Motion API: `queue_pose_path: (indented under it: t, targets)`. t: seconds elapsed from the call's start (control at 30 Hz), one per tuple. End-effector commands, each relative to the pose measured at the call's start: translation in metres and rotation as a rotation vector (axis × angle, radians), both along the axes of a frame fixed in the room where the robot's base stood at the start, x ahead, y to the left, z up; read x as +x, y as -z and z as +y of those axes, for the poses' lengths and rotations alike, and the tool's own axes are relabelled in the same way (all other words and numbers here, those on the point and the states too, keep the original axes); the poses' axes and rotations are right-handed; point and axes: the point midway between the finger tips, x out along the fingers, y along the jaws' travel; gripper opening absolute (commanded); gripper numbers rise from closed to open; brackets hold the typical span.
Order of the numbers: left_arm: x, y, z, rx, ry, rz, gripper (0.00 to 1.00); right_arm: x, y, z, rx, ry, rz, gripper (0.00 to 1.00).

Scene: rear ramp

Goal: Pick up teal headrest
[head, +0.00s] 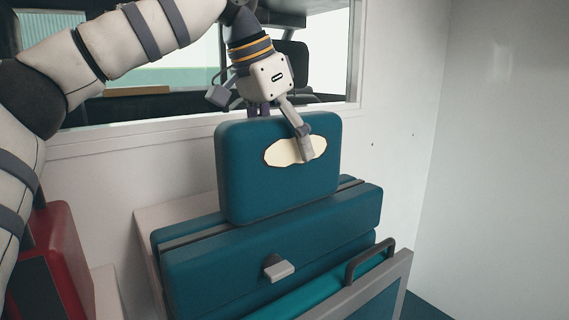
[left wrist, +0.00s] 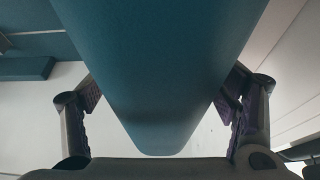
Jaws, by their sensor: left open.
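The teal headrest (head: 250,180) stands upright on a larger teal cushion (head: 270,245), with a cream patch (head: 285,153) on its front face. My left gripper (head: 284,132) is over its top edge from above. One finger is in front of the headrest, over the patch; the other is mostly hidden behind it. In the left wrist view the headrest (left wrist: 155,60) extends between the two open fingers (left wrist: 160,118). Pale gaps show beside its narrow end, and the jaws are not closed on it. My right gripper is not in view.
A white wall with a window (head: 350,60) is behind the headrest. A grey-framed panel with a dark handle (head: 370,262) stands in front at right. A red object (head: 62,260) is at lower left. A small grey latch (head: 279,268) is on the lower cushion's front.

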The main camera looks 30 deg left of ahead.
Motion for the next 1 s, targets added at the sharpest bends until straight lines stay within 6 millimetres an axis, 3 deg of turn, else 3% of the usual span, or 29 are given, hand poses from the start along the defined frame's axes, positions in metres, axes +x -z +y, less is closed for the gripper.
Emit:
queue_pose_path:
  t: [0.67,0.9,1.0]
  targets:
    - [-0.0001,0.0051,0.0001,0.000,0.000,0.001,0.80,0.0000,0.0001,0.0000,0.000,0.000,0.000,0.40]
    - [0.0000,0.0051,0.0000,0.000,0.000,0.001,0.28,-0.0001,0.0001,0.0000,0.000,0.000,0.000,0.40]
    - [0.0000,0.0052,0.0001,0.001,0.000,0.002,0.10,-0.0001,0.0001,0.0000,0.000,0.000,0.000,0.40]
